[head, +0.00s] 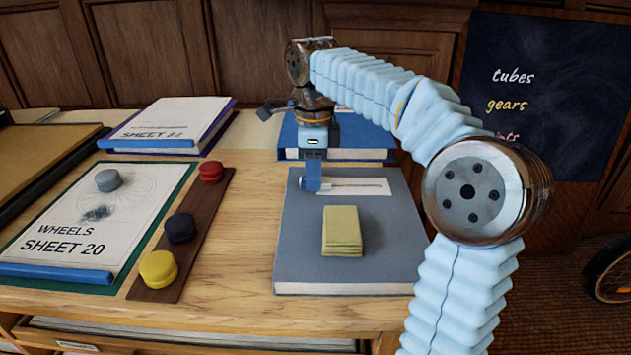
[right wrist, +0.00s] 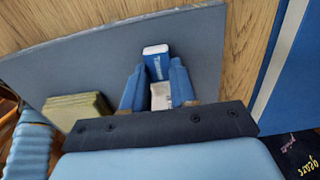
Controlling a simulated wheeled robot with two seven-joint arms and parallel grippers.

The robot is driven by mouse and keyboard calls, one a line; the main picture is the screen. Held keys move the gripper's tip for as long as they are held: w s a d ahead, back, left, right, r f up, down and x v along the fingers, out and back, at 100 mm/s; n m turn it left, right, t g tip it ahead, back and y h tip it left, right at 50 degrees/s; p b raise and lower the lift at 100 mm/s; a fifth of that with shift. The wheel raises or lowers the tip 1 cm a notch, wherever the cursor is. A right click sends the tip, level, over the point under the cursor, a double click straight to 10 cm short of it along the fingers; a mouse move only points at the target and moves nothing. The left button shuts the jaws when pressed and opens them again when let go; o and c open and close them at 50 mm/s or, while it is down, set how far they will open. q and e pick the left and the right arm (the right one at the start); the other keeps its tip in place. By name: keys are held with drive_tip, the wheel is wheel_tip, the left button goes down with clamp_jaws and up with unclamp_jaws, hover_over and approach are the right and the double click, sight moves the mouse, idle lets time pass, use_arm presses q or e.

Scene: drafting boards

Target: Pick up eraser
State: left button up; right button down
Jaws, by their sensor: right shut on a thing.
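The eraser (right wrist: 156,65) is a small white block with a blue lettered sleeve, seen in the right wrist view. My right gripper (right wrist: 155,92) is shut on it, with one blue finger on each side and one end sticking out past the fingertips. In the head view my right gripper (head: 312,184) points down over the back left part of a grey book (head: 295,255), by its white label. The eraser is mostly hidden by the fingers there. I cannot tell whether it touches the book. My left gripper is not in view.
A folded yellow-green cloth or pad (head: 342,230) lies on the grey book. A blue book (head: 365,140) lies behind. At left, a brown strip (head: 192,225) holds red, dark and yellow round pieces, beside the WHEELS board (head: 70,262). Bare wood lies between.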

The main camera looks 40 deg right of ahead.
drive_tip(key=shift+r, duration=0.1)
drive_tip(key=shift+r, duration=0.3)
wheel_tip(320, 180, up, 2)
drive_tip(key=shift+r+p, duration=0.1)
drive_tip(key=shift+p, duration=0.35)
drive_tip(key=s+a+r+p, duration=0.1)
drive_tip(key=s+a+r, duration=0.4)
drive_tip(key=a+r, duration=0.5)
drive_tip(key=shift+a, duration=1.55)
